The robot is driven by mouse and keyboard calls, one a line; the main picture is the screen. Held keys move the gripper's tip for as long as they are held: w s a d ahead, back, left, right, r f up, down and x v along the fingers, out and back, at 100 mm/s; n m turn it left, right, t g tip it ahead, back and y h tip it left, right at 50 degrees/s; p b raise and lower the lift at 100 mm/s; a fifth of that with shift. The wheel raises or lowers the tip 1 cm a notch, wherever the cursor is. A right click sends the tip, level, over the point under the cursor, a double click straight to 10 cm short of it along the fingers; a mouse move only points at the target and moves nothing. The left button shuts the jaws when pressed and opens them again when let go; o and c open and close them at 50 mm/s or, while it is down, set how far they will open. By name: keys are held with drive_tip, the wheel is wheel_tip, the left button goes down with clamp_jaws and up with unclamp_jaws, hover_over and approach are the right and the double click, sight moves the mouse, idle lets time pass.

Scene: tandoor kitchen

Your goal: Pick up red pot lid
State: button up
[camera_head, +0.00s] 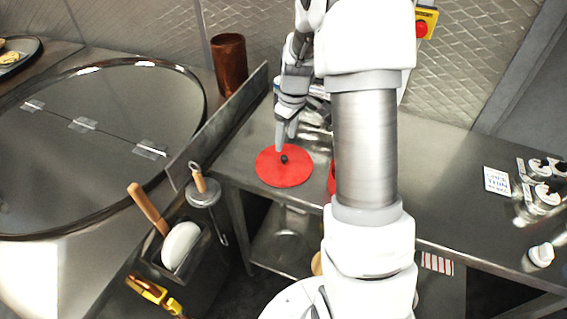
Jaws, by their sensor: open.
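The red pot lid (283,171) is a flat red disc with a small dark knob at its middle. It lies on the steel counter near the front edge, left of my arm. My gripper (285,142) is open and points down at the far side of the lid, close to the knob. I cannot tell whether the fingertips touch the lid. Part of another red thing shows at the left edge of my arm; most of it is hidden.
A brown cylinder (229,65) stands behind a raised metal strip left of the lid. The round tandoor cover (90,130) fills the left. A bin with wooden-handled tools (181,246) is at front left. The counter (450,180) right of my arm has free room.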

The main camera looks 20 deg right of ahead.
sight(284, 157)
drive_tip(key=shift+w+f+p, duration=0.1)
drive_tip(key=shift+w+f, duration=0.1)
drive_tip(key=shift+f, duration=1.1)
drive_tip(key=shift+w+f+p, duration=0.15)
drive_tip(key=shift+w+f, duration=0.1)
drive_tip(key=shift+f, duration=1.1)
drive_tip(key=shift+w+f+p, duration=0.1)
drive_tip(key=shift+w+f, duration=0.1)
drive_tip(key=shift+f, duration=1.1)
clamp_jaws()
